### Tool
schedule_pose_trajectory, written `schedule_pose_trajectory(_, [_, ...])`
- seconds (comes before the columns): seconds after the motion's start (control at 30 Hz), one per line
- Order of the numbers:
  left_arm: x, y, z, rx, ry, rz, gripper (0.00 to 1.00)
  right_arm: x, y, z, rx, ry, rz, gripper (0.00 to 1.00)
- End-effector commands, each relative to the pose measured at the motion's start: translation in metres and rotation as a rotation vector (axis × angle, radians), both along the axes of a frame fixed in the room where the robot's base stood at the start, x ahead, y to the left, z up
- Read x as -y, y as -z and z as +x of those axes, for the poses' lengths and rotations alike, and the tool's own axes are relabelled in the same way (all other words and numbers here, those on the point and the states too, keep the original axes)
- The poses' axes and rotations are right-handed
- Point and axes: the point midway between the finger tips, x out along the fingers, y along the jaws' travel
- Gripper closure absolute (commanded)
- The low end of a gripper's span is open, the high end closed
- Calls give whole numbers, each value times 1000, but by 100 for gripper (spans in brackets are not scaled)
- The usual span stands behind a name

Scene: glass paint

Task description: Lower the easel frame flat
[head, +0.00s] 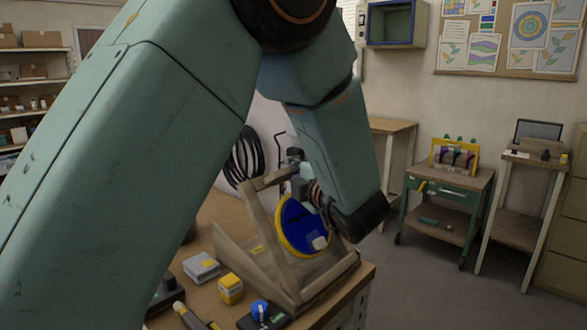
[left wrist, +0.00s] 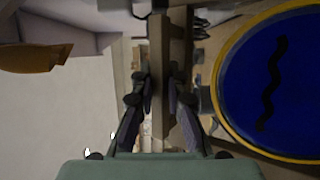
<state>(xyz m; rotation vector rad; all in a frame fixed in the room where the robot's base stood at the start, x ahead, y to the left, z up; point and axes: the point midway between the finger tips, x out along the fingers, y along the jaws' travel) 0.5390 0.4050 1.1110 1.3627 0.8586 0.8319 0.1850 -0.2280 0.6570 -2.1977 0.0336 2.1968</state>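The wooden easel frame (head: 265,182) stands raised and tilted on the workbench, above its wooden base (head: 235,262). A blue disc with a yellow rim (head: 292,222) leans in it; in the left wrist view the disc (left wrist: 275,80) fills the right side and bears a dark wavy line. My left gripper (head: 298,160) is at the frame's upper bar. In the left wrist view its fingers (left wrist: 160,95) lie close on both sides of the wooden bar (left wrist: 158,60) and appear shut on it. My left arm hides part of the easel. My right gripper is not in view.
On the workbench (head: 362,275), a grey-white box (head: 201,267), a yellow jar (head: 230,288) and a blue-topped item (head: 261,310) stand near the easel's base. A green cart (head: 447,190) and a side table (head: 525,160) stand to the right, with open floor before them.

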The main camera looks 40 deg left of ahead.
Motion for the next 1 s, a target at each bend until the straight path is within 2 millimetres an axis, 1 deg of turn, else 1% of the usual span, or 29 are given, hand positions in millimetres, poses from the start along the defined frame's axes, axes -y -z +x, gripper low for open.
schedule_pose_trajectory(0.03, [0,0,0,0,-1,1,94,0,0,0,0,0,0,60])
schedule_pose_trajectory(0.1, [0,0,0,0,-1,1,100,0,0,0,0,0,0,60])
schedule_pose_trajectory(0.13, [-1,0,0,1,-1,0,100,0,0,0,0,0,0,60])
schedule_pose_trajectory(0.77, [-3,-1,2,4,-1,0,100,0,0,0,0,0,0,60])
schedule_pose_trajectory(1.0, [-5,0,8,3,-1,-25,100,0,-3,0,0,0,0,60])
